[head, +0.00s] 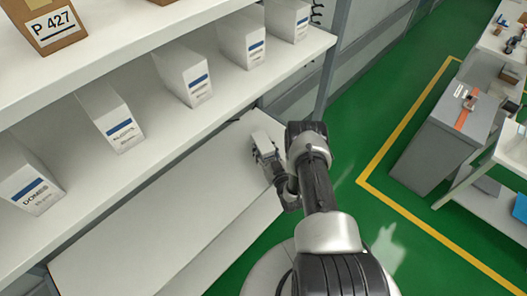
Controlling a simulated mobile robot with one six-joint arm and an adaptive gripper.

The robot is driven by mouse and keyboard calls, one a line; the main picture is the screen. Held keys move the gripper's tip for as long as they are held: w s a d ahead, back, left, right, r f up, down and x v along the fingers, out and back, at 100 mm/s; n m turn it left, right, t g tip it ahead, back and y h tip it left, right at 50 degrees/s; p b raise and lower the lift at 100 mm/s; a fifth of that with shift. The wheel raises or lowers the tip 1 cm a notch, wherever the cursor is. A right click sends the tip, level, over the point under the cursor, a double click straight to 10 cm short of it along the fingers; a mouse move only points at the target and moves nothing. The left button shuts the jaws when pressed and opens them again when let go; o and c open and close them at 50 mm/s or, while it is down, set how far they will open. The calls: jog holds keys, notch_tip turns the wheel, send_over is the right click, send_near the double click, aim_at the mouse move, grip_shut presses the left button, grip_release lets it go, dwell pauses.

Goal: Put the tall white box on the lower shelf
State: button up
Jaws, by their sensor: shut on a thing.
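My gripper (267,158) is low over the right end of the lower shelf (170,215). It is shut on a white box (264,140), which stands up between the fingers at or just above the shelf surface. I cannot tell whether the box touches the shelf. Its front face is mostly hidden by my gripper. The lower shelf is a plain white board, otherwise bare.
The shelf above holds several white boxes with blue stripes, such as one at the left (27,183) and one in the middle (188,77). A cardboard box (48,25) marked P 427 sits higher up. Grey carts (440,150) stand at the right on green floor.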

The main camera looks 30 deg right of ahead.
jog(key=shift+r, duration=0.1)
jog(key=shift+f, duration=0.25)
jog(key=o, duration=1.1)
jog(key=shift+o, duration=0.2)
jog(key=shift+r, duration=0.2)
jog(key=s+p, duration=0.1)
jog(key=s, duration=0.3)
jog(key=s+p, duration=0.1)
jog(key=s, duration=0.3)
jog(key=s+p, duration=0.1)
jog(key=s, duration=0.2)
jog(key=shift+s+a, duration=0.25)
jog(key=shift+s, duration=0.3)
